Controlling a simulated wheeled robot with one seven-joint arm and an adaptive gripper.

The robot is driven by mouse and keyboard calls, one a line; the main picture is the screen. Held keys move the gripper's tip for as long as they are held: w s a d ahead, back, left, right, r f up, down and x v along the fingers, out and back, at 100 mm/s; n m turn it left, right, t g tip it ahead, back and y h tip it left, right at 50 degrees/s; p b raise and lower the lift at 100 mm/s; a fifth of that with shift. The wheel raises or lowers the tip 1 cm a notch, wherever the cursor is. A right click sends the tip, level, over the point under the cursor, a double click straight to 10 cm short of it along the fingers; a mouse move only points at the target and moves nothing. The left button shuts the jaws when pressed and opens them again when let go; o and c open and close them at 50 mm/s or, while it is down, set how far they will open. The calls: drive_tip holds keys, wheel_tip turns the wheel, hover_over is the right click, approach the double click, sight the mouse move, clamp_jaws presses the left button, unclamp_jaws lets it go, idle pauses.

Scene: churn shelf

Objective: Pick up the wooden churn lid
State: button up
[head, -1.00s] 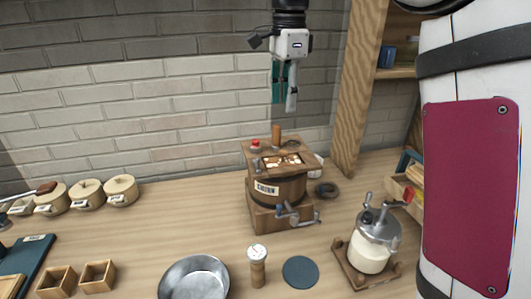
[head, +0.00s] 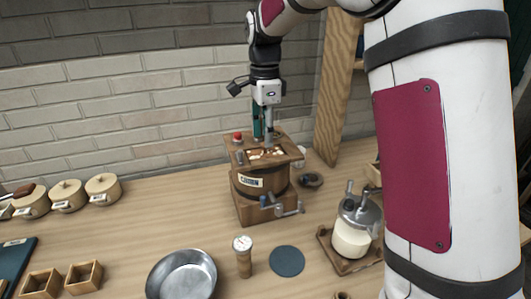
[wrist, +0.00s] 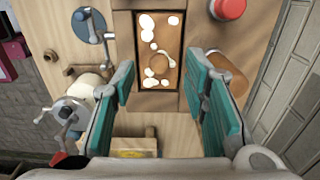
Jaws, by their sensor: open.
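The churn (head: 262,182) is a brown wooden tub in a square frame, with a label and a grey crank on its front. The wooden churn lid (head: 286,150) is the flat square top, with a rectangular opening showing white lumps. The lid also fills the upper middle of the wrist view (wrist: 195,22). A round wooden knob (wrist: 232,72) stands on it, partly hidden by the right finger. My gripper (head: 263,141) is open and empty, pointing down just over the lid. In the wrist view my gripper (wrist: 163,72) has the opening between its fingers; the knob is beside and beyond the right finger.
A red button (wrist: 228,8) sits on the churn top. A jar with a metal crank (head: 355,225) stands to the right. A steel bowl (head: 182,275), a dial gauge (head: 243,256) and a dark round mat (head: 287,261) lie in front. A brick wall is close behind.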

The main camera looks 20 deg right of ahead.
sight(265, 149)
drive_tip(key=shift+f, duration=1.55)
drive_tip(key=shift+c, duration=0.3)
clamp_jaws()
drive_tip(key=shift+r, duration=0.15)
